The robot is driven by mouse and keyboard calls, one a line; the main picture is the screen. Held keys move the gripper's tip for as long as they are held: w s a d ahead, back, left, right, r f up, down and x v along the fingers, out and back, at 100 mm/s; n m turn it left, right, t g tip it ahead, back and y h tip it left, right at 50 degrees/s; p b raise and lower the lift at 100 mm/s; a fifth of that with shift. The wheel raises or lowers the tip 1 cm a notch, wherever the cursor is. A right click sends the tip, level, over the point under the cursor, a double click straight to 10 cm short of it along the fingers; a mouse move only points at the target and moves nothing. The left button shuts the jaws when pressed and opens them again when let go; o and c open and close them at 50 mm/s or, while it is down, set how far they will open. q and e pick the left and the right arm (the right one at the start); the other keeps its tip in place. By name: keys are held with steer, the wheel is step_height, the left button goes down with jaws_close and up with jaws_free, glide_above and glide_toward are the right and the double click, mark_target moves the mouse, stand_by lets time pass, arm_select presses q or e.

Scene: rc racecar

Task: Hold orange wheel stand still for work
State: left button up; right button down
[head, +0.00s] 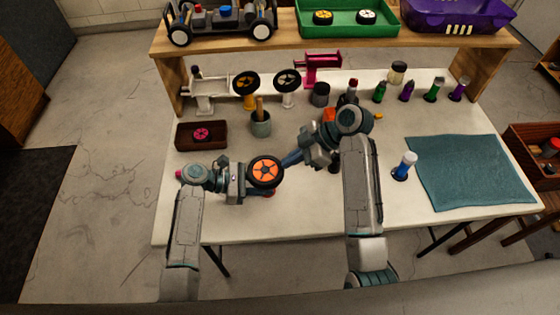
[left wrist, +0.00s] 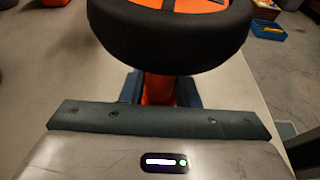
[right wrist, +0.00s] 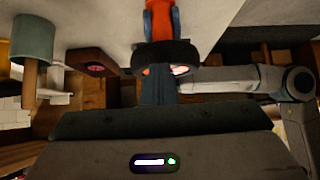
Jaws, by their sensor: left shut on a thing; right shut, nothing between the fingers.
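The orange wheel stand carries a black tire with an orange hub (head: 265,172) above the front left of the table. Its orange post (left wrist: 158,90) shows in the left wrist view below the tire (left wrist: 170,38). My left gripper (left wrist: 157,92) is shut around this post, just under the wheel. My right gripper (head: 286,160) is shut and empty, its tips close to the right edge of the wheel. In the right wrist view the shut fingers (right wrist: 158,88) overlap the tire (right wrist: 165,54); I cannot tell whether they touch. The stand's base is mostly hidden in the head view.
Yellow (head: 246,85) and white (head: 287,82) wheel stands are behind. A blue-topped bottle (head: 404,166) and teal mat (head: 470,172) are right. The table's front strip is clear.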

arm_select(q)
steer(key=shift+f, duration=0.1)
arm_select(e)
steer(key=d+r, duration=0.5)
steer(key=r, duration=0.3)
steer(key=shift+d+r, duration=0.2)
steer(key=shift+r, duration=0.15)
arm_select(q)
steer(key=o, duration=1)
steer(key=v, duration=1.2)
steer(key=shift+d, duration=0.1)
